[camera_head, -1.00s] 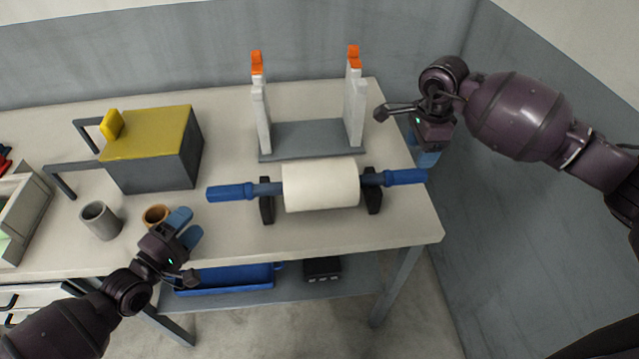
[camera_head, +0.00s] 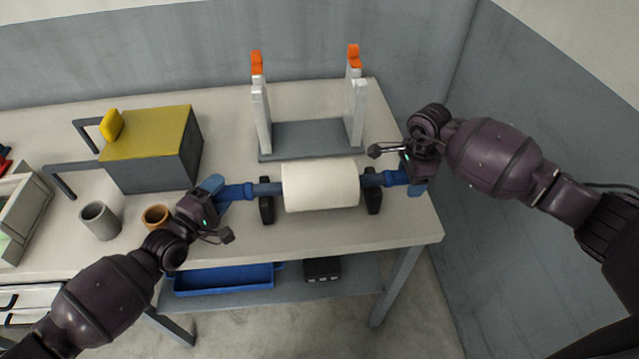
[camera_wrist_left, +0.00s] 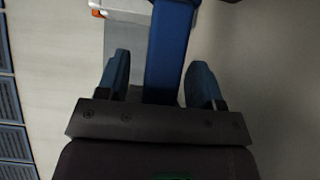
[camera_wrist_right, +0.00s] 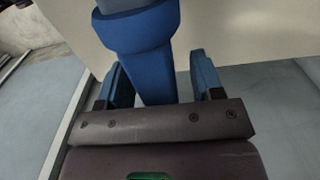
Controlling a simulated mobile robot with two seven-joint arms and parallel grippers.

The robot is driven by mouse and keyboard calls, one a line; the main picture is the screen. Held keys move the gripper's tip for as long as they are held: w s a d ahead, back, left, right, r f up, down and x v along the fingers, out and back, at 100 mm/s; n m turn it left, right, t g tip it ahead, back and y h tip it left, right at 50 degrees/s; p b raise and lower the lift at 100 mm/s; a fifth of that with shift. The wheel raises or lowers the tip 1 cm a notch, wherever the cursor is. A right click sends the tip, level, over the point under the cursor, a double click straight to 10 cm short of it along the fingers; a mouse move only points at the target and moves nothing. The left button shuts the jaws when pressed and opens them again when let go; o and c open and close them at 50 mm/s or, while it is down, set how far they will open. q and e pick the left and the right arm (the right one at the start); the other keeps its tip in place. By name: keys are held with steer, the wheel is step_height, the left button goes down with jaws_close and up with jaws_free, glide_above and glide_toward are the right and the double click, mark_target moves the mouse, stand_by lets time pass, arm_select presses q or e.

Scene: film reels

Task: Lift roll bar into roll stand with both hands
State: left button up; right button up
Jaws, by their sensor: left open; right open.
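The roll bar has a white roll (camera_head: 320,186) in the middle and a blue handle at each end. It rests level on two black supports (camera_head: 266,200) on the table. The roll stand (camera_head: 310,139), with a grey base and two white uprights with orange tips, stands just behind it. My left gripper (camera_head: 216,189) is open at the left handle (camera_head: 236,192); the left wrist view shows the handle (camera_wrist_left: 168,60) between its fingers. My right gripper (camera_head: 411,178) is open at the right handle (camera_head: 391,178); the right wrist view shows that handle (camera_wrist_right: 145,60) between its fingers.
A grey box with a yellow lid (camera_head: 150,150), a grey cup (camera_head: 100,220) and a small orange-brown cup (camera_head: 157,216) stand left of the roll bar. A wall closes the right side. A blue tray (camera_head: 224,279) lies on the shelf below.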

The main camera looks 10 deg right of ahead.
arm_select(q)
jaws_close()
arm_select(e)
jaws_close()
arm_select(q)
steer(key=shift+r, duration=0.1)
